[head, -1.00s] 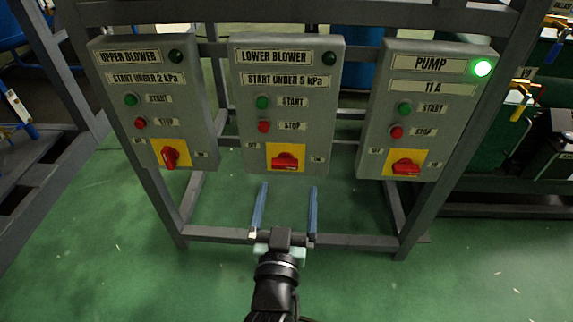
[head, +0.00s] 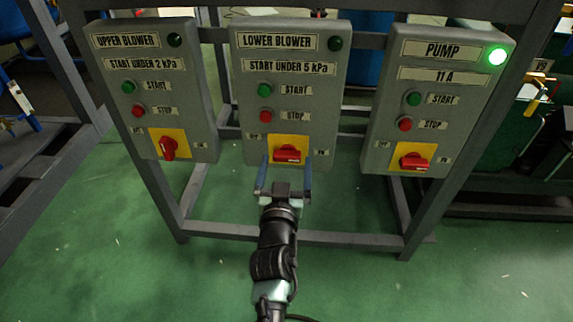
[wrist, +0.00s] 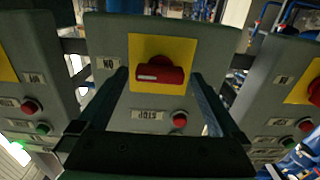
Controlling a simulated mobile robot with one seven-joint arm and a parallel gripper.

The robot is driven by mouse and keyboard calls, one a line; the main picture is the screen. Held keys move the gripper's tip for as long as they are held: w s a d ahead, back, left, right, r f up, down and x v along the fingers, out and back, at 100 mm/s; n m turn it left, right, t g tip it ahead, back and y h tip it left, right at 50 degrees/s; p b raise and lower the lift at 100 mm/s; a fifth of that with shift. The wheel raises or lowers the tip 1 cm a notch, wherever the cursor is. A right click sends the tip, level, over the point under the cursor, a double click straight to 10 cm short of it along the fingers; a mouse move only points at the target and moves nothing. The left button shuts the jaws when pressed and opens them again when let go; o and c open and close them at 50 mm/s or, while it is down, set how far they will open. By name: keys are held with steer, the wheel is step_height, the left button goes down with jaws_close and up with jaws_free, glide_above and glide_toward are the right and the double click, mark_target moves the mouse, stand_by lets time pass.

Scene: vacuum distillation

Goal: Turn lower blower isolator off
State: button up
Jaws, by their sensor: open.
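The lower blower panel (head: 312,100) is the middle grey box. Its isolator is a red rotary handle (head: 288,154) on a yellow plate (head: 290,139), and the handle lies sideways, toward the ON label. My gripper (head: 286,163) is open, with its blue fingers just below the handle, one toward each side. In the wrist view the picture is inverted: the red handle (wrist: 160,73) shows between my two fingers (wrist: 160,80), with a gap on both sides. Whether the fingertips reach as deep as the handle is hard to tell.
The upper blower panel (head: 150,85) stands left, its red handle turned upright. The pump panel (head: 435,110) stands right, with a lit green lamp (head: 497,57). A red stop button (head: 266,117) and green start button (head: 265,90) sit above the middle isolator. A grey frame (head: 330,238) surrounds the panels.

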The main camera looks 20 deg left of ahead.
steer(key=shift+w+a, duration=0.2)
steer(key=shift+w, duration=0.45)
steer(key=c, duration=1.2)
